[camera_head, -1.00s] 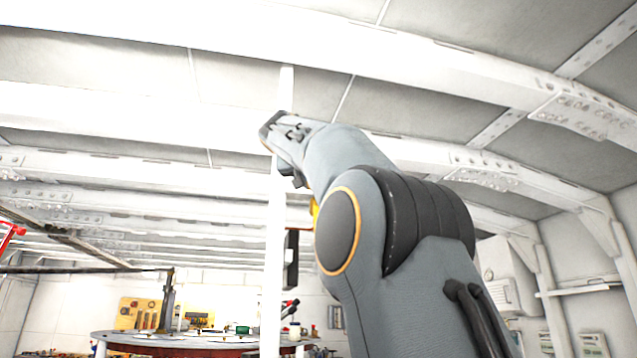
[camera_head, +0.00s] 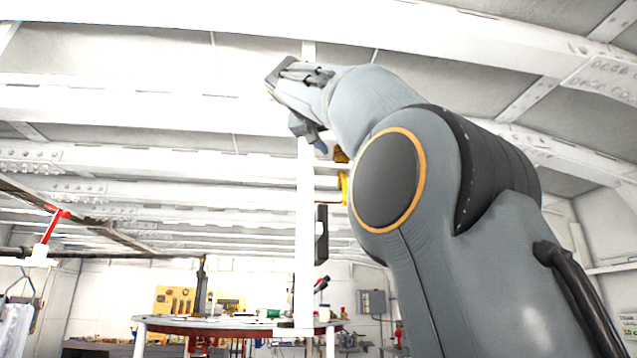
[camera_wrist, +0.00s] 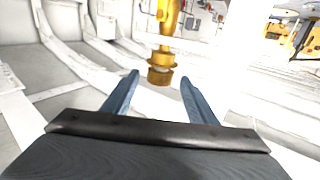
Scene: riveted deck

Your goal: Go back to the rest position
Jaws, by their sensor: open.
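My gripper shows in the wrist view (camera_wrist: 158,92), its two blue-grey fingers spread apart with nothing between them. In the head view my arm is raised on the right side of the picture, bent at a joint with an orange ring. Its dark wrist end points up and left, in front of a white post (camera_head: 305,225). The fingertips are mostly hidden there.
A round table (camera_head: 215,324) with small items stands in the background. A yellow tool board (camera_head: 182,300) is on the far wall. Riveted white beams (camera_head: 140,105) cross overhead. A yellow post-like fitting (camera_wrist: 163,60) stands beyond the fingers. A red clamp-like part (camera_head: 54,224) is at left.

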